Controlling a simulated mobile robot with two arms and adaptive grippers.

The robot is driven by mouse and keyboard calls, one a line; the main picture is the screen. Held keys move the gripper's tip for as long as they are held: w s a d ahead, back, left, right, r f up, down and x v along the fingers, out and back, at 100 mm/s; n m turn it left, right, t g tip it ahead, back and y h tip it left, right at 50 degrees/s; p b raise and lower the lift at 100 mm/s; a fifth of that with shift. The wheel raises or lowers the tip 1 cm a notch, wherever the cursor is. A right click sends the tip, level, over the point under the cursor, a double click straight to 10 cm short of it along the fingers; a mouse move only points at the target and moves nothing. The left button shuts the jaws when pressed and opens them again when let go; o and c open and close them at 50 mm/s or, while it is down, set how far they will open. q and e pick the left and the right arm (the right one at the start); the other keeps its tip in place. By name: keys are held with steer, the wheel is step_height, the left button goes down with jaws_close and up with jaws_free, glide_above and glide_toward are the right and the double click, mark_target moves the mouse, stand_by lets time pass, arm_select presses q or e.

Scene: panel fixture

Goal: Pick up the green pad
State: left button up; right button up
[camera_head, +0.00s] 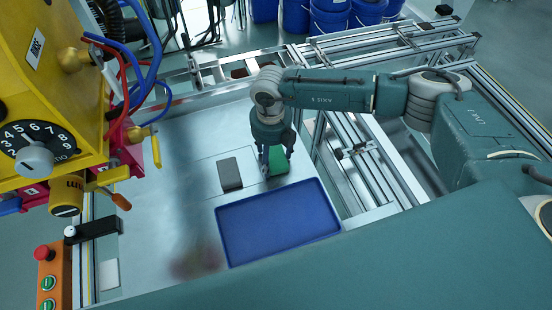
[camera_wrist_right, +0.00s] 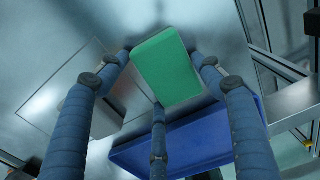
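The green pad (camera_head: 278,164) lies flat on the metal tabletop, just behind the blue tray (camera_head: 279,222). In the right wrist view, the green pad (camera_wrist_right: 166,66) fills the space between the fingers. My right gripper (camera_head: 274,158) points down over the pad and partly hides it. Its three blue fingers are spread, with two tips beside the pad's left and right edges and one near its lower edge. I cannot tell whether any tip touches the pad. My left gripper is not in view.
A dark grey block (camera_head: 230,174) lies left of the green pad. A yellow panel (camera_head: 52,95) with a dial, cables and knobs stands at the left. A button box (camera_head: 52,277) is at the lower left. Metal rails (camera_head: 352,155) run to the right. The tray is empty.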

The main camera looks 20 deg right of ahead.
mark_target(272, 158)
stand_by(0.3)
steer(key=shift+r+p, duration=6.3)
steer(key=shift+r, duration=3.7)
steer(key=shift+o, duration=0.2)
steer(key=shift+c, duration=0.7)
